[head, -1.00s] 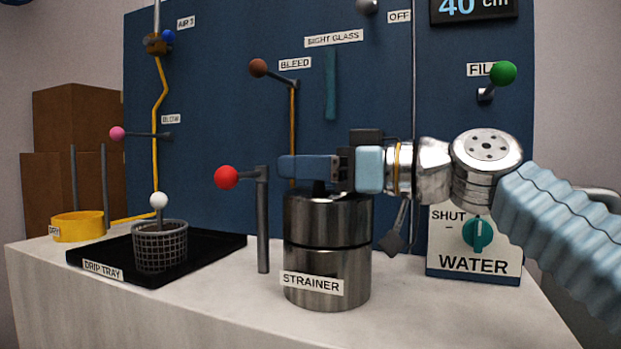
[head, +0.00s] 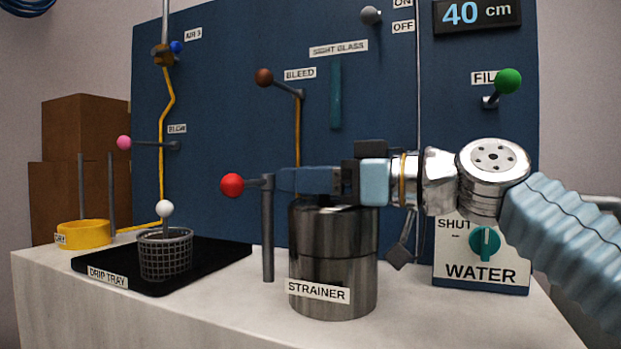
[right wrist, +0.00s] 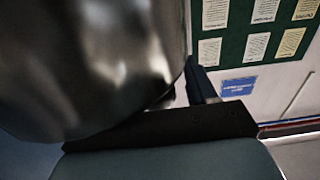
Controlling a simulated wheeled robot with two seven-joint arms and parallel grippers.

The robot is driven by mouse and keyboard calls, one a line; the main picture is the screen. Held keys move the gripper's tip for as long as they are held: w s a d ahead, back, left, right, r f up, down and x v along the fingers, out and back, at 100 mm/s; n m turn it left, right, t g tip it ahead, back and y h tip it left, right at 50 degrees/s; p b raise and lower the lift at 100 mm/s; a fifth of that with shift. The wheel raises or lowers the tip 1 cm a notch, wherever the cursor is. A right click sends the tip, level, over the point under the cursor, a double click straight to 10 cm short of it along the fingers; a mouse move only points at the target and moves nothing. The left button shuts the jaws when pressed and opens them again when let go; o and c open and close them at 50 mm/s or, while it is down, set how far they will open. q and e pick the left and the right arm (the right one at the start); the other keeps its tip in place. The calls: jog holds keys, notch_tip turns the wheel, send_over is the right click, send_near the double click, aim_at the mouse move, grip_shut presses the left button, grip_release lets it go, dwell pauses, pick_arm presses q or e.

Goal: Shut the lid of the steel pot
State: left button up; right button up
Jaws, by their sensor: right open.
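The steel pot (head: 333,285), labelled STRAINER, stands upright on the white bench in the head view. Its steel lid (head: 335,232) sits on top, with only a thin, faint seam between them. The dark knob on the lid is mostly hidden by my right gripper (head: 300,180). That gripper is open, coming in from the right with its fingers level just above the lid; I cannot tell whether it touches it. In the right wrist view a large curved steel surface (right wrist: 90,60) fills the left side, close to the gripper. My left gripper is not in view.
A post with a red ball handle (head: 232,185) stands just left of the pot. The black drip tray (head: 225,255) holds a mesh basket (head: 165,255) farther left. A yellow ring (head: 82,234) lies behind it. The WATER box (head: 480,270) stands to the right.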

jog(key=b+v, duration=0.2)
jog(key=v, duration=1.1)
jog(key=shift+d+b, duration=0.3)
jog(key=shift+d, duration=0.05)
jog(key=shift+s, duration=0.1)
